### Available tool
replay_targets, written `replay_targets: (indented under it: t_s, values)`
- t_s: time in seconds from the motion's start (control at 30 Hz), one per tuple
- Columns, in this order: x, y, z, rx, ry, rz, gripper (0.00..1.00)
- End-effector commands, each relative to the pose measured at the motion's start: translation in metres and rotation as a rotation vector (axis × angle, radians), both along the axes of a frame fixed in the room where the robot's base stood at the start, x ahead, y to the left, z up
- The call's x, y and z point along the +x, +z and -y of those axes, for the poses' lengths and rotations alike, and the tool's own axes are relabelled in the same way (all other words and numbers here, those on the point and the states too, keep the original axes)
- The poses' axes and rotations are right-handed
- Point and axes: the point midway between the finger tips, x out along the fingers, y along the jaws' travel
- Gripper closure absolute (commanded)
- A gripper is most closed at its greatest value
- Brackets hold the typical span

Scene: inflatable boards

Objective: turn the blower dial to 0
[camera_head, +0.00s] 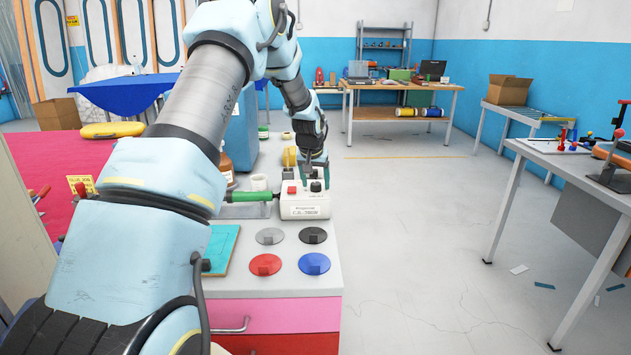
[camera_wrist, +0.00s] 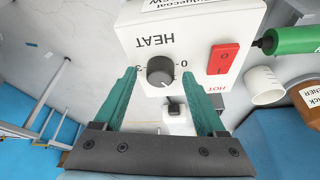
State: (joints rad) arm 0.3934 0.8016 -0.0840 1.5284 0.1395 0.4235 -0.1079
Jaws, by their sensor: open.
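The white blower box (camera_head: 305,208) stands on the cabinet top, near its right edge. In the wrist view its face (camera_wrist: 190,30) reads HEAT upside down, with a round dark dial (camera_wrist: 160,72) below the word. A 0 is at the dial's right and what looks like a 3 at its left. A small pale mark seems to point to the dial's lower right, away from the 0. My gripper (camera_wrist: 160,77) is open, with one green finger on each side of the dial. I cannot tell whether they touch it. In the head view my gripper (camera_head: 315,176) is over the box.
A red switch (camera_wrist: 223,59) is beside the dial. A green-handled tool (camera_head: 252,197) lies left of the box. A white cup (camera_head: 259,182) and brown bottle (camera_head: 227,168) stand behind. Coloured discs (camera_head: 314,264) lie in front. The floor to the right is open.

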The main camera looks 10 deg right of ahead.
Motion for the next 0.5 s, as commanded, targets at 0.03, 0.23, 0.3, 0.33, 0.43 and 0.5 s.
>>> replay_targets:
  t_s: [0.03,0.23,0.3,0.33,0.43,0.5]
  values:
    - [0.0000,0.0001,0.0000,0.000,0.000,0.000,0.27]
    - [-0.0001,0.0002,0.0000,0.000,0.000,0.000,0.48]
    - [-0.0001,0.0003,0.0000,0.000,0.000,0.000,0.56]
    - [-0.0001,0.0003,0.0000,0.000,0.000,0.000,0.60]
    - [-0.0001,0.0003,0.0000,0.000,0.000,0.000,0.71]
    - [-0.0001,0.0003,0.0000,0.000,0.000,0.000,0.79]
